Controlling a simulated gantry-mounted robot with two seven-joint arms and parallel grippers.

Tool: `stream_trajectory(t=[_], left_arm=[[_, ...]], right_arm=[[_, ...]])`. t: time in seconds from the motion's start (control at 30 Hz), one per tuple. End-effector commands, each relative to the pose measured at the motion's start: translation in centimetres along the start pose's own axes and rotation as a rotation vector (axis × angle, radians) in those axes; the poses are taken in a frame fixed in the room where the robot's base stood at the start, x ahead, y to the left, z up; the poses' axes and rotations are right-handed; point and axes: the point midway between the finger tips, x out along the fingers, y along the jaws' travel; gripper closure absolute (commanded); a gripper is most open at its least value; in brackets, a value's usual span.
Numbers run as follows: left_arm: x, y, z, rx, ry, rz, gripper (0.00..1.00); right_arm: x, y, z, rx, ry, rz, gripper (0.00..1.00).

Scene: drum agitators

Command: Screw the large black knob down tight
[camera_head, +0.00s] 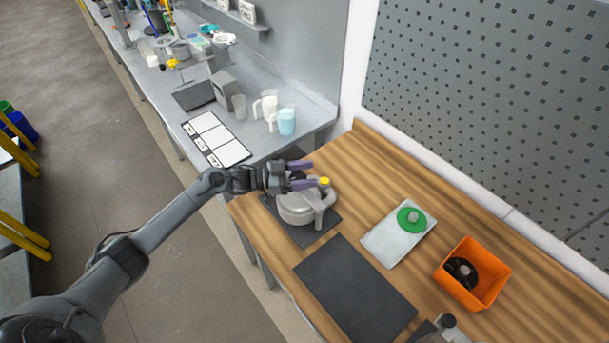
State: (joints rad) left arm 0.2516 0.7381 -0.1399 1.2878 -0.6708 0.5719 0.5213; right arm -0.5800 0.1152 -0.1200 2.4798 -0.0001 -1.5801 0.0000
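A large black round part (460,271), which looks like the black knob, lies inside an orange bin (494,290) on the right of the wooden bench. My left gripper (307,174) reaches in from the left, its two purple fingers apart with nothing seen between them. It is over the far edge of a grey round housing (296,208) with a curved pipe and a yellow cap (324,181). The lower finger overlaps the cap's left side in the picture; contact cannot be told. The housing stands on a dark mat. My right gripper is not seen.
A white board (385,243) with a green disc (411,219) lies left of the bin. An empty dark mat (355,288) is in front. A grey metal part (447,330) is cut off below. Cups (287,122) stand on the grey counter behind.

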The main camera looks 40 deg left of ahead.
Motion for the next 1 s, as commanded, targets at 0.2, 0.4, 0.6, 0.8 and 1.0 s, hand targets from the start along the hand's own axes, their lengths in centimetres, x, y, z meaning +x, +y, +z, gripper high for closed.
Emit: stream_trajectory(t=[0.2, 0.4, 0.6, 0.8, 1.0], left_arm=[[0.0, 0.0, 0.2, -0.002, -0.004, -0.002, 0.22], [-0.2, 0.0, 0.3, -0.003, -0.006, -0.003, 0.22], [-2.0, 0.0, 0.5, -0.003, -0.009, -0.004, 0.22], [-5.4, 0.0, 0.5, -0.004, -0.01, -0.003, 0.22], [-8.6, 0.1, 0.3, -0.002, -0.008, -0.002, 0.22]], right_arm=[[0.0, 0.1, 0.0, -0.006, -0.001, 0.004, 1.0], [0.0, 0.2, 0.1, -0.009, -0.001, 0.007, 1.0], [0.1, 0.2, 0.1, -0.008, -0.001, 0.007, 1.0], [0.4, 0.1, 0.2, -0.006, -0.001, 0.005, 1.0], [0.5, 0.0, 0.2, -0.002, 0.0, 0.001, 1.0]])
